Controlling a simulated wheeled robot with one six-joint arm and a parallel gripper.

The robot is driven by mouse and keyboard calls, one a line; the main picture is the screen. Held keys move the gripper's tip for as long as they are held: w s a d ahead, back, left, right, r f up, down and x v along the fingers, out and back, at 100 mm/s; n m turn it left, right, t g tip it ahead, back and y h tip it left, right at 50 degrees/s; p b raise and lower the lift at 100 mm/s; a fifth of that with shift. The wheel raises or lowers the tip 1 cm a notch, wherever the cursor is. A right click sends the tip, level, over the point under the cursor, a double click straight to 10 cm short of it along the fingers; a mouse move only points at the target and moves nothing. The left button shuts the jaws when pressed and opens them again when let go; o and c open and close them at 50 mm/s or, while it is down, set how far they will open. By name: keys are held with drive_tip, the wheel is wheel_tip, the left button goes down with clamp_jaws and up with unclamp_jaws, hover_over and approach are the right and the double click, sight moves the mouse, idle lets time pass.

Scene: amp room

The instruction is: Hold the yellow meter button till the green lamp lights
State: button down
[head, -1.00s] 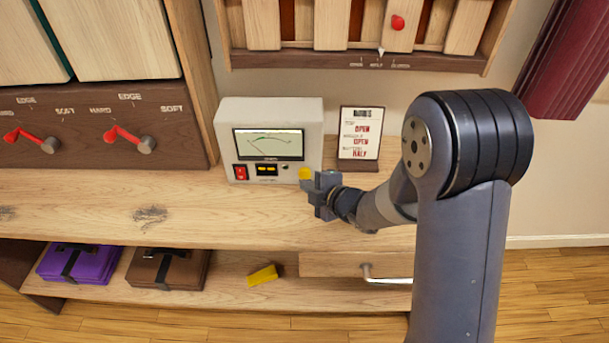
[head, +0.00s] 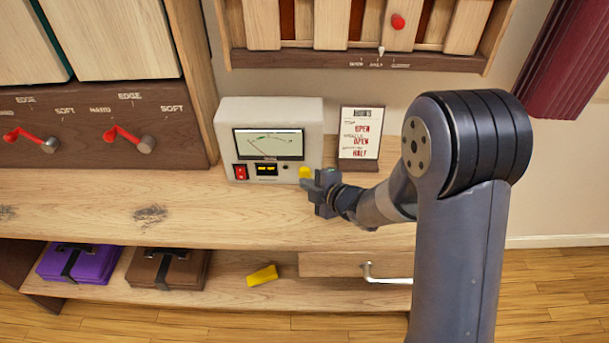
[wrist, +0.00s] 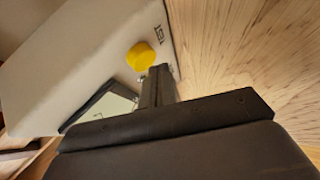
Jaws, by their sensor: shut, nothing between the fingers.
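The white meter box (head: 228,118) stands on the wooden bench, its dial face (head: 268,145) toward me. The yellow button (head: 305,172) is at its lower right; it also shows in the wrist view (wrist: 141,56). My gripper (head: 308,184) is shut and empty, with its tip right at the button in the head view. In the wrist view my gripper (wrist: 158,72) is just beside the button; I cannot tell whether they touch. A small dark lamp (head: 286,167) sits left of the button and shows no green. A red switch (head: 241,172) is at the lower left.
A card on a stand (head: 360,135) is right of the meter, close to my arm. Red levers (head: 122,134) are on the left panel. The lower shelf holds purple (head: 82,263) and brown (head: 168,268) cases and a yellow block (head: 262,275). The bench left of the meter is clear.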

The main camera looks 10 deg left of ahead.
drive_tip(key=shift+w+a, duration=0.15)
drive_tip(key=shift+w, duration=0.55)
idle(2.3)
drive_tip(key=shift+s, duration=0.1)
idle(1.2)
drive_tip(key=shift+s+d+b, duration=0.25)
drive_tip(key=shift+s+b, duration=0.3)
drive_tip(key=shift+s, duration=0.3)
drive_tip(key=shift+s+d+b, duration=0.25)
drive_tip(key=shift+s+b, duration=0.35)
drive_tip(key=shift+s, duration=0.5)
drive_tip(key=shift+s+d+b, duration=0.25)
drive_tip(key=shift+s+b, duration=0.35)
drive_tip(key=shift+s, duration=0.75)
drive_tip(key=shift+w+a+r+p, duration=0.15)
drive_tip(key=shift+w+r+p, duration=0.05)
drive_tip(key=shift+w+p, duration=0.65)
drive_tip(key=shift+s+p, duration=0.2)
drive_tip(key=shift+p, duration=0.65)
